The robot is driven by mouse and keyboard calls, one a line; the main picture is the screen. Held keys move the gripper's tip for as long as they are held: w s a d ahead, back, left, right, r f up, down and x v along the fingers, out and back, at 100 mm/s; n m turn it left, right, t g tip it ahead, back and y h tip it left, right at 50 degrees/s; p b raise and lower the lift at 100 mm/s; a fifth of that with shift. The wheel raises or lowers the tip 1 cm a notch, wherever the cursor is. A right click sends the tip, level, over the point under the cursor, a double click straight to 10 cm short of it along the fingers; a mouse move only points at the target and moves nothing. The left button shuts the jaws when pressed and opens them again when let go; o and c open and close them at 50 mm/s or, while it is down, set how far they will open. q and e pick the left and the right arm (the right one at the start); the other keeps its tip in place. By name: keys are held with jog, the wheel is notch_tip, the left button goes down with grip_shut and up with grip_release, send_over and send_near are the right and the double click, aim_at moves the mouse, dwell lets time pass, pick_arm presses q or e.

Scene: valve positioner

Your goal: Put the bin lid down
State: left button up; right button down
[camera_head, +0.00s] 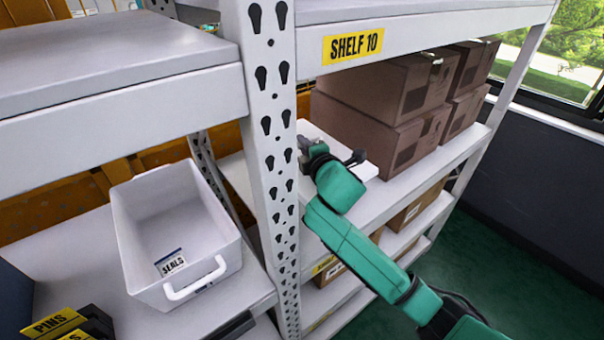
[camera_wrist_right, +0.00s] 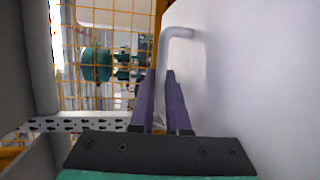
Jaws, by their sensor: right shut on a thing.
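The white bin lid (camera_head: 362,166) is a flat panel at the left end of the right-hand shelf, partly hidden by my right gripper. It also fills the right side of the right wrist view (camera_wrist_right: 250,85). My right gripper (camera_head: 312,152) is shut on the lid's bent white handle (camera_wrist_right: 177,34), which rises between the fingers (camera_wrist_right: 160,80) in the wrist view. I cannot tell whether the lid touches the shelf. The white bin (camera_head: 128,235), labelled SEALS, stands open on the left-hand shelf. My left gripper is not in view.
A perforated upright post (camera_head: 274,130) stands between the bin and my right gripper. Brown boxes (camera_head: 385,118) are stacked right of the lid. The shelf above, with the SHELF 10 label (camera_head: 353,47), overhangs this level. PINS labels (camera_head: 58,322) show at lower left.

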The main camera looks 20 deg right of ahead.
aim_at(307, 189)
jog(key=f, duration=0.6)
jog(key=f+b, duration=0.1)
jog(key=f, duration=0.2)
jog(key=shift+w+a+f, duration=0.1)
jog(key=shift+w, duration=0.15)
jog(key=shift+f, duration=0.2)
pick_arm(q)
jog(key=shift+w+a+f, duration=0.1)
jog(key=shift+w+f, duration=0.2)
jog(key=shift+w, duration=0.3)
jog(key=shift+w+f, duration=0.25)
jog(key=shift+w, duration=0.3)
pick_arm(e)
jog(key=shift+w, duration=0.1)
jog(key=c, duration=1.3)
grip_release()
jog(key=shift+f, duration=0.1)
jog(key=o, duration=0.4)
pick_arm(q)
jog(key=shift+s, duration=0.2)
pick_arm(e)
jog(key=s+r, duration=0.1)
jog(key=s, duration=0.7)
jog(key=s+r, duration=0.1)
jog(key=s, duration=0.3)
jog(key=shift+d+r+b, duration=0.3)
jog(key=shift+d+b, duration=0.1)
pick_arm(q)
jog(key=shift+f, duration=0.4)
